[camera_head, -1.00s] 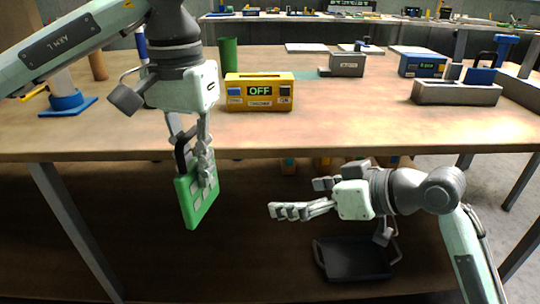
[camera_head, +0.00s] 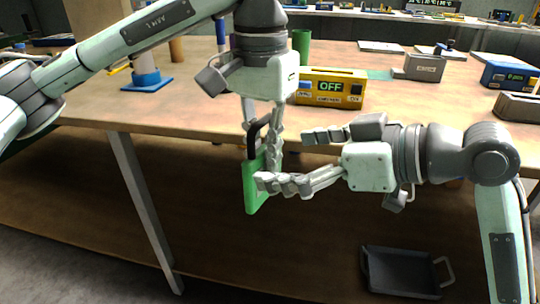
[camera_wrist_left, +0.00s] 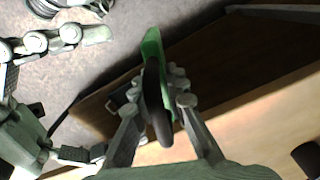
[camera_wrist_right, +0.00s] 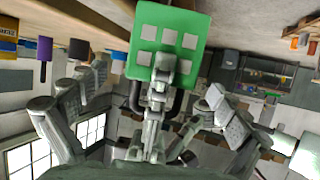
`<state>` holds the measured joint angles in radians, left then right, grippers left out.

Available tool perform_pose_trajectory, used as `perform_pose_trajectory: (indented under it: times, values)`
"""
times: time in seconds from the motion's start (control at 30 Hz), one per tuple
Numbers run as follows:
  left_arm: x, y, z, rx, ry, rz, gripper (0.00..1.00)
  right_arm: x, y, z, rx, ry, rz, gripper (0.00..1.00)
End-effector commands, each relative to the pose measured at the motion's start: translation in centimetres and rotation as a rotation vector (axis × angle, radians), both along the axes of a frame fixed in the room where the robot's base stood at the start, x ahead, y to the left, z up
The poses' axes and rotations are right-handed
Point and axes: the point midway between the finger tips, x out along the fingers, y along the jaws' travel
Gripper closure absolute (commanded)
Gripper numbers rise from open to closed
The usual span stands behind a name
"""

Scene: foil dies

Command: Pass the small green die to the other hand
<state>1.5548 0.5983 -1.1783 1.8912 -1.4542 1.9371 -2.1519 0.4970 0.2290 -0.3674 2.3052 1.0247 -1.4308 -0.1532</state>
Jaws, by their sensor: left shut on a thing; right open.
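The green die (camera_head: 252,188) is a flat green plate with light grey square pads and a dark handle at its top. It hangs upright below my left gripper (camera_head: 262,140), which is shut on it near the handle. In the left wrist view the die (camera_wrist_left: 152,48) is edge-on between the fingers. My right gripper (camera_head: 290,160) is open, its fingers pointing left, with the nearer finger in front of the die's lower part. In the right wrist view the die's padded face (camera_wrist_right: 190,18) is straight ahead, behind a finger; I cannot tell whether they touch.
The wooden table (camera_head: 200,112) lies just behind the grippers. On it stand a yellow box reading OFF (camera_head: 330,88), a green cylinder (camera_head: 302,44), a blue-based stand (camera_head: 146,82) and a grey block (camera_head: 424,68). A dark tray (camera_head: 400,272) lies low at the right.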

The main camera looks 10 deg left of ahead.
Motion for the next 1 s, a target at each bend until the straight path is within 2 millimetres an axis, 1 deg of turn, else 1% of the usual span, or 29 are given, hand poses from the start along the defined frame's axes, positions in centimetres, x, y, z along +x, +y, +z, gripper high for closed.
perform_pose_trajectory:
  times: [0.03,0.1,0.23,0.4,0.63,0.67,1.0]
  values:
    - [0.0,0.0,0.1,-0.001,-0.002,0.000,1.00,0.2,0.8,-0.3,0.001,0.003,0.003,0.00]
    - [0.0,0.0,0.1,-0.001,-0.002,0.000,1.00,0.5,1.7,-0.7,0.001,0.002,0.002,0.00]
    - [0.0,0.0,0.1,-0.001,-0.002,0.000,1.00,1.0,2.8,-1.2,0.000,0.001,0.001,0.00]
    - [0.0,0.0,0.1,-0.001,-0.002,0.000,1.00,1.3,3.4,-1.5,-0.001,0.000,0.001,0.00]
    - [0.0,0.0,0.1,-0.001,-0.002,0.000,1.00,1.3,3.4,-1.5,-0.001,0.000,0.000,0.00]
    - [0.0,0.0,0.1,-0.001,-0.002,0.000,1.00,1.3,3.4,-1.5,-0.001,0.000,0.000,0.03]
    - [-0.1,0.0,0.1,-0.001,0.000,-0.001,1.00,1.4,3.3,-1.5,-0.001,-0.001,-0.003,0.45]
